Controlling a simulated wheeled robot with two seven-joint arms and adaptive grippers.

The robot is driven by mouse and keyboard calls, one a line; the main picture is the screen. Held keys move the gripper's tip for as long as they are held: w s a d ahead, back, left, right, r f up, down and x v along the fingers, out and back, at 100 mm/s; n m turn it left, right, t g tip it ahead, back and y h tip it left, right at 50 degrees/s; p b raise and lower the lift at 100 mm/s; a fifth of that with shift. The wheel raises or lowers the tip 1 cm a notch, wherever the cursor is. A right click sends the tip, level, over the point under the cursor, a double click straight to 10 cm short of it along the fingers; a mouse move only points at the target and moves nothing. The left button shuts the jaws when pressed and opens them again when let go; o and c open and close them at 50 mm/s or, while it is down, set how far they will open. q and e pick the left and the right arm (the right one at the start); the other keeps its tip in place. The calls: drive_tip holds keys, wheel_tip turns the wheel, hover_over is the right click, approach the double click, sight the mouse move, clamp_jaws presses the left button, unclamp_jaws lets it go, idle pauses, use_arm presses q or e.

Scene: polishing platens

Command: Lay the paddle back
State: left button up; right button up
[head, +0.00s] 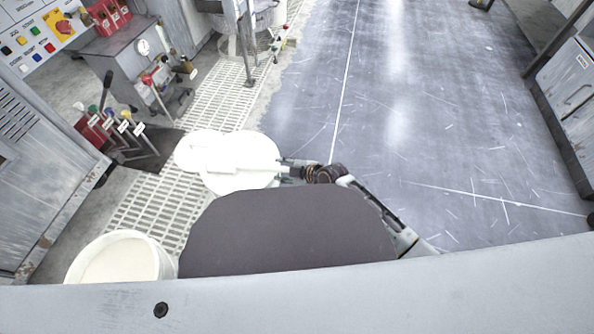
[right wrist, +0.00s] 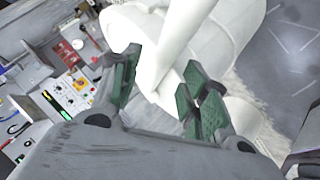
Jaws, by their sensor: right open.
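A smooth white bar (right wrist: 192,40), which may be the paddle, slants down from the top of the right wrist view to the space between my right gripper's fingers. My right gripper (right wrist: 158,88) is open, with green pads on both fingers. In the head view, the right gripper (head: 282,171) is at the right edge of a white rounded object (head: 235,160); no separate paddle can be made out there. My left gripper is not in view.
A white bucket (head: 118,260) with pale contents stands at lower left. A rack of labelled levers (head: 120,130) and a grey cart (head: 125,50) with a gauge stand at left. A grey cabinet (head: 575,90) is at far right. The grey floor (head: 430,110) between is clear.

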drive_tip(key=v, duration=1.1)
drive_tip(key=shift+s+d+r, duration=0.2)
drive_tip(key=shift+s, duration=0.05)
idle(0.8)
